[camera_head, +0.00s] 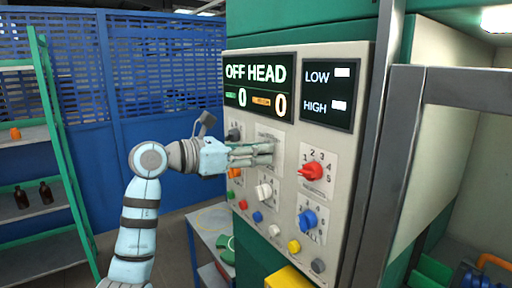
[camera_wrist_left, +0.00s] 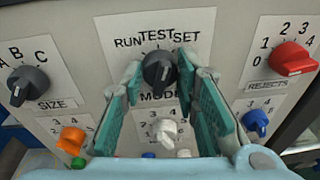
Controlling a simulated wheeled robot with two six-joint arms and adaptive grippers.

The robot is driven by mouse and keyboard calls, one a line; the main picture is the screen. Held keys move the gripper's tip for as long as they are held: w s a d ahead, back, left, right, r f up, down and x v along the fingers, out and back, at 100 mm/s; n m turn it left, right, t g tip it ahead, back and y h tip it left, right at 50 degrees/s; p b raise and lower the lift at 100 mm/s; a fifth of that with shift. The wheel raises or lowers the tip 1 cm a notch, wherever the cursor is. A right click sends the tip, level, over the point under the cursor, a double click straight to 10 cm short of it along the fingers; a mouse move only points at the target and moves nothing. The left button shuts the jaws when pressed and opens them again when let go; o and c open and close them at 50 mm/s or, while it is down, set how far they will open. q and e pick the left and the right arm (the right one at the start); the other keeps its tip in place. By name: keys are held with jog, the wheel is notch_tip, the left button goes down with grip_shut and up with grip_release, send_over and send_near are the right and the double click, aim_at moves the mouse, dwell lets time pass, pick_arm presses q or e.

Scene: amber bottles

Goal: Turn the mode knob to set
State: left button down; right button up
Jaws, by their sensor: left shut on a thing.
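The mode knob (camera_wrist_left: 160,68) is a dark grey knob on a white label with RUN at left, TEST at top and SET at right. Its exact pointing is hard to tell; it looks roughly upward, near TEST. My left gripper (camera_head: 268,153) reaches the panel from the left, and its fingers hide the knob in the head view. In the left wrist view, the teal fingers of my left gripper (camera_wrist_left: 160,82) stand on both sides of the knob and are shut on it. My right gripper is in neither view.
The control panel (camera_head: 350,150) has a screen (camera_head: 259,85) reading OFF HEAD. The size knob (camera_wrist_left: 28,85) is left of the mode knob, the red rejects knob (camera_wrist_left: 292,59) right. A white knob (camera_wrist_left: 164,131) sits just below. A grey metal frame (camera_head: 385,170) stands at the panel's right.

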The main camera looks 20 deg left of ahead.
pick_arm(q)
jog(key=m, duration=0.5)
jog(key=shift+s+d+t+y, duration=0.1)
jog(key=shift+t+y, duration=0.2)
jog(key=shift+y, duration=0.1)
dwell(0.3)
jog(key=c, duration=1.2)
grip_release()
jog(key=shift+c, duration=0.2)
jog(key=v, duration=1.2)
jog(key=shift+d+r, duration=0.1)
